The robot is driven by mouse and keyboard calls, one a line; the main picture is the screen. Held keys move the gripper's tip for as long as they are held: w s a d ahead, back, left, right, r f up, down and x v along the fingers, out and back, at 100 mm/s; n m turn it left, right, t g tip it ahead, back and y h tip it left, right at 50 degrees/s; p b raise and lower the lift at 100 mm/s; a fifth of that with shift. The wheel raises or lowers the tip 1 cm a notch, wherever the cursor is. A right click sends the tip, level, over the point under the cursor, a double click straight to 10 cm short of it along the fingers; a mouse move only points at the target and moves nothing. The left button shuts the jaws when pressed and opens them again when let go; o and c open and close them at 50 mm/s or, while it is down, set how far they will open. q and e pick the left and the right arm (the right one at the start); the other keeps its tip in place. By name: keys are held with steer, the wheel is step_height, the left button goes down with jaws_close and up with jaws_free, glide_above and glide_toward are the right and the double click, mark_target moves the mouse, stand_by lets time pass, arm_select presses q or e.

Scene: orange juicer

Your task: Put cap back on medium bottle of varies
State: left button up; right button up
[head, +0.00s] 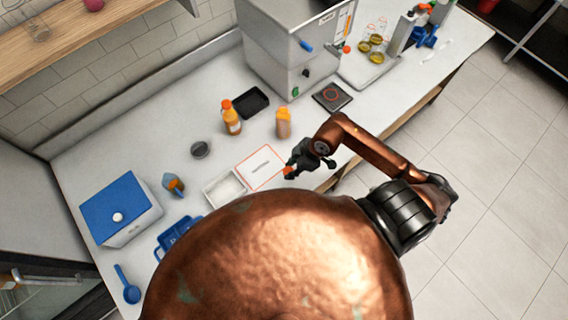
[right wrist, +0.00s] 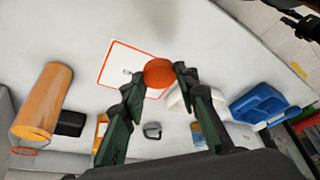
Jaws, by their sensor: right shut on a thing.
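My right gripper (head: 297,168) is near the table's front edge. In the right wrist view my right gripper (right wrist: 158,75) is shut on an orange cap (right wrist: 159,73), held between its fingertips above the table. The orange cap also shows in the head view (head: 289,171). A bottle of orange juice with no orange cap visible on it (head: 283,123) stands beyond the gripper. It shows large in the right wrist view (right wrist: 42,98), apart from the gripper. Another juice bottle with an orange cap (head: 232,118) stands behind it to the left. My left gripper is not seen.
A red-bordered white sheet (head: 260,166) and a white tray (head: 225,189) lie near the gripper. A steel machine (head: 292,60) stands behind. Table around the uncapped bottle is mostly clear.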

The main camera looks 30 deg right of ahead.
steer(key=shift+s+r, duration=0.1)
steer(key=shift+s, duration=0.2)
arm_select(q)
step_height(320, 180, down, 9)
steer(key=b, duration=0.8)
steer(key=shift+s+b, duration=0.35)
steer(key=shift+b, duration=0.05)
arm_select(e)
steer(key=w+a+f, duration=0.2)
steer(key=w+a, duration=0.2)
steer(key=w, duration=0.6)
steer(key=shift+f, duration=0.35)
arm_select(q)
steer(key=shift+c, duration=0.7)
arm_select(e)
steer(key=shift+s, duration=0.1)
